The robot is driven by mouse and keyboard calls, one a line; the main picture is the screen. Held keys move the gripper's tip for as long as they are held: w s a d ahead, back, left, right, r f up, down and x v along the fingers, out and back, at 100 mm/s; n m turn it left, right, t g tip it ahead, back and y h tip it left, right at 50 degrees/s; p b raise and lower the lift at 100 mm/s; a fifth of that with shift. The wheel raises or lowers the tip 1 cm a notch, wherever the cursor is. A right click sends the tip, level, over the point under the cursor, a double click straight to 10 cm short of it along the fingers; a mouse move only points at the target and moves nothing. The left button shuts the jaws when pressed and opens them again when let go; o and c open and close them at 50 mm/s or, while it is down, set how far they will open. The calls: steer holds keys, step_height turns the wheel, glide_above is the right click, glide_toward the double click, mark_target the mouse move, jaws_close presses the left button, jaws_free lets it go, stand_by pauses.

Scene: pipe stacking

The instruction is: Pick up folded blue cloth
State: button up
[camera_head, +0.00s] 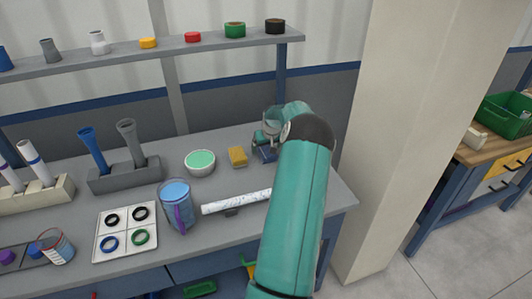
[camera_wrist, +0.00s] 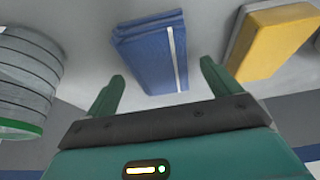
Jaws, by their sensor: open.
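The folded blue cloth (camera_wrist: 150,50) lies flat on the grey workbench in the wrist view, with a thin white stripe near one side. In the head view only part of the cloth (camera_head: 266,154) shows, beside my gripper. My gripper (camera_wrist: 160,78) is open and empty in the wrist view. Its two green fingers are apart, with the cloth ahead of and between their tips. A gap seems to remain between the fingers and the cloth. In the head view my gripper (camera_head: 266,138) is partly hidden by my arm, at the back right of the bench.
A yellow sponge (camera_head: 237,156) lies left of the cloth; it also shows in the wrist view (camera_wrist: 270,40). A ribbed clear container (camera_wrist: 28,75) stands on the cloth's other side.

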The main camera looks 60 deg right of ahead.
steer(key=shift+w+d+f, duration=0.15)
steer(key=shift+w+f, duration=0.05)
steer(key=shift+f, duration=0.35)
steer(key=c, duration=1.1)
steer(key=shift+r, duration=0.15)
steer(key=shift+r, duration=0.6)
steer(key=a+r, duration=0.7)
steer(key=a, duration=0.2)
steer(key=a+r, duration=0.4)
steer(key=a, duration=0.1)
steer(key=shift+r, duration=0.3)
